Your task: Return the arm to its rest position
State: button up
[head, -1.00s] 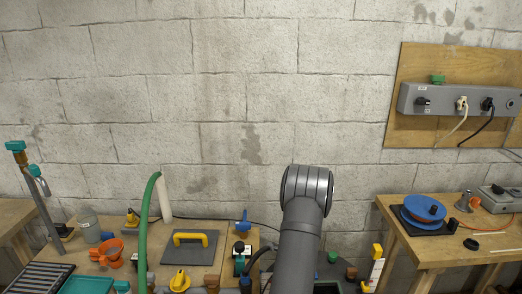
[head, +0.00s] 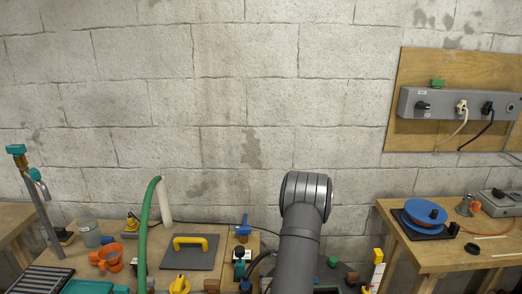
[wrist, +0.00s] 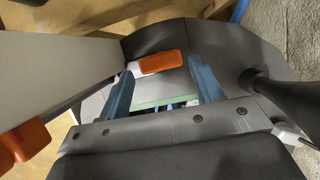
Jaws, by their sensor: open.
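My arm (head: 303,215) rises from the bottom middle of the head view, its rounded grey joint in front of the block wall. My gripper is outside the head view. In the wrist view my gripper (wrist: 160,72) has two blue fingers spread apart with nothing held between them. An orange-ended piece (wrist: 163,60) shows beyond the fingers, over a dark grey surface; I cannot tell how far away it is.
A right bench holds a blue disc (head: 425,211). A grey socket box (head: 455,104) hangs on the wall. Space around the raised joint looks clear.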

jog(key=v, duration=1.5)
jog(key=x, duration=1.7)
jog(key=shift+a+f, duration=0.1)
jog(key=shift+f, duration=0.2)
jog(key=shift+w+f+n, duration=0.1)
jog(key=shift+n, duration=0.5)
jog(key=n+g, duration=0.1)
jog(key=n, duration=0.2)
jog(key=n+g+h, duration=0.1)
jog(key=n, duration=0.3)
jog(key=shift+w+a+g, duration=0.1)
jog(key=shift+w+g, duration=0.05)
jog(key=shift+g, duration=0.25)
jog(key=n+g+h, duration=0.1)
jog(key=n, duration=0.2)
jog(key=shift+a+n, duration=0.1)
jog(key=shift+n, duration=0.3)
jog(key=n+h, duration=0.2)
jog(key=n, duration=0.2)
jog(key=shift+g, duration=0.3)
